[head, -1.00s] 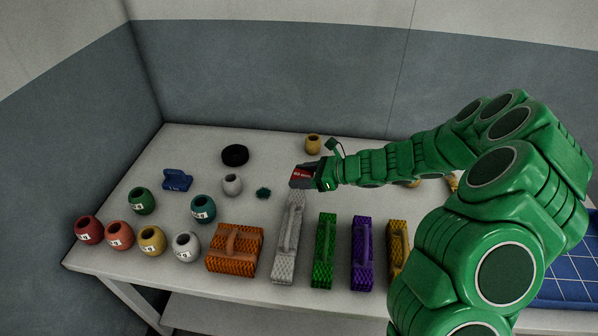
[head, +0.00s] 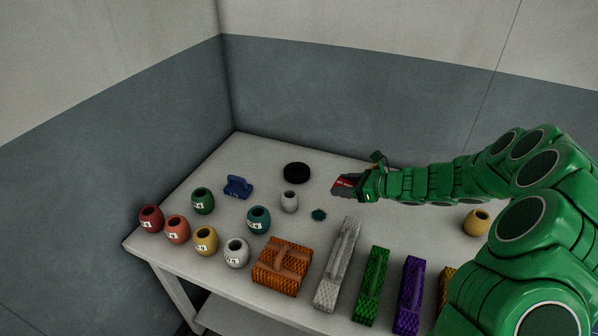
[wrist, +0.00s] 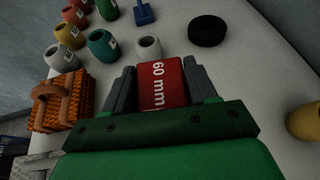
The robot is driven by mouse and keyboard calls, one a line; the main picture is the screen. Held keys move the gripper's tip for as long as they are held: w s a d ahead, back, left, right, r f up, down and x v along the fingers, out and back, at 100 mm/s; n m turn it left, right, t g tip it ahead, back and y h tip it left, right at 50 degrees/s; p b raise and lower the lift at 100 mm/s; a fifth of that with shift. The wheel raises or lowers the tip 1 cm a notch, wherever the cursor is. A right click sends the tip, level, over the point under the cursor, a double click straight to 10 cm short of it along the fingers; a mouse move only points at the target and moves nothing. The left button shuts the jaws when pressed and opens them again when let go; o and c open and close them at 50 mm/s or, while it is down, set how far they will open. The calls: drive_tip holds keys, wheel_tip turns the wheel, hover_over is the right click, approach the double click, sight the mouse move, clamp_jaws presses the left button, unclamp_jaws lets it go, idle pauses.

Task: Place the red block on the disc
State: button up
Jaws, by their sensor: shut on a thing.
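The red block (wrist: 163,84), marked "60 mm", is held between the two grey fingers of my gripper (wrist: 164,88) in the wrist view. In the head view my gripper (head: 346,186) is shut on the block, and only a little red (head: 345,182) shows between the fingers. The gripper is above the table, to the right of the black disc and a little nearer the camera. The black disc (head: 297,173) lies flat near the back of the table; it also shows at the upper right in the wrist view (wrist: 208,32). Nothing rests on it.
A blue piece (head: 238,187) and several labelled pots are to the left. A yellow pot (head: 477,222) is at right.

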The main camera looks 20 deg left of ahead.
drive_tip(key=w+a+r+n+g, duration=0.1)
drive_tip(key=a+r, duration=0.1)
drive_tip(key=a, duration=0.5)
drive_tip(key=w+a+r+g, duration=0.1)
drive_tip(key=w+a+r, duration=0.1)
drive_tip(key=a, duration=0.5)
hover_over(297, 170)
drive_tip(key=s+d, duration=0.1)
drive_tip(key=s, duration=0.1)
wheel_tip(297, 170, down, 7)
drive_tip(key=shift+d+f, duration=0.1)
drive_tip(key=shift+f, duration=0.05)
drive_tip(key=shift+w+a+f, duration=0.3)
drive_tip(key=shift+w+f, duration=0.15)
drive_tip(key=shift+f, duration=0.15)
drive_tip(key=shift+w+a+f, duration=0.25)
drive_tip(key=shift+w+f, duration=0.15)
drive_tip(key=shift+f, duration=0.2)
drive_tip(key=shift+w+a+f, duration=0.15)
drive_tip(key=shift+w+f, duration=0.05)
drive_tip(key=shift+f, duration=1.65)
drive_tip(key=o, duration=1.1)
drive_tip(key=shift+f, duration=0.1)
